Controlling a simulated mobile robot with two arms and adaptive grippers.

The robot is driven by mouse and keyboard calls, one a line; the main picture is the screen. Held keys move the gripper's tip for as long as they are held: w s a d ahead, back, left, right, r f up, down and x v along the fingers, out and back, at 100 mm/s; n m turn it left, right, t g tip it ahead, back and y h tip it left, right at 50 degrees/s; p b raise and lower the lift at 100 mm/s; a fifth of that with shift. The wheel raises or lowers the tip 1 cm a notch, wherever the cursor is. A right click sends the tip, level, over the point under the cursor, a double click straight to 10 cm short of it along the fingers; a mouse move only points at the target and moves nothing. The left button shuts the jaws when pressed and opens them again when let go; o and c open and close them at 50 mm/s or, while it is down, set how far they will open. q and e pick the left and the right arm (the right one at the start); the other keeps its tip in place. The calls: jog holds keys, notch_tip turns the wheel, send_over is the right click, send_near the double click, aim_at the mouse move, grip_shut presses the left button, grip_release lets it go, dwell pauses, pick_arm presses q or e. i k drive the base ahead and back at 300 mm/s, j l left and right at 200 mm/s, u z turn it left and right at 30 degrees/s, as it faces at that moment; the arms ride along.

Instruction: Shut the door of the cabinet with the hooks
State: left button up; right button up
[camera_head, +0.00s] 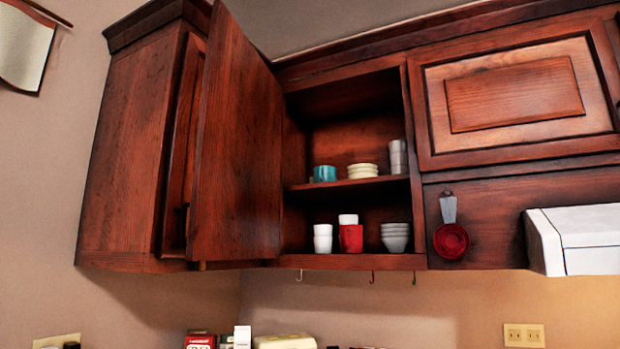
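The cabinet with the hooks (350,262) hangs on the wall in the middle of the head view. Its door (237,150) stands wide open, hinged on the left and swung out toward me. Small hooks (372,277) hang under the cabinet's bottom edge. Inside, the upper shelf holds a teal cup (325,173), a stack of cream bowls (362,170) and grey cups (398,157). The bottom holds white cups (323,238), a red cup (351,238) and a stack of pale bowls (394,237). Neither gripper is in view.
A closed cabinet (130,150) stands left of the open door, close to it. A closed cabinet door (515,95) is at the right, above a white range hood (580,238). Red measuring cups (451,240) hang beside the opening. Boxes (200,341) stand below.

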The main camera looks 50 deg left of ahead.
aim_at(234, 204)
jog(key=u, duration=1.35)
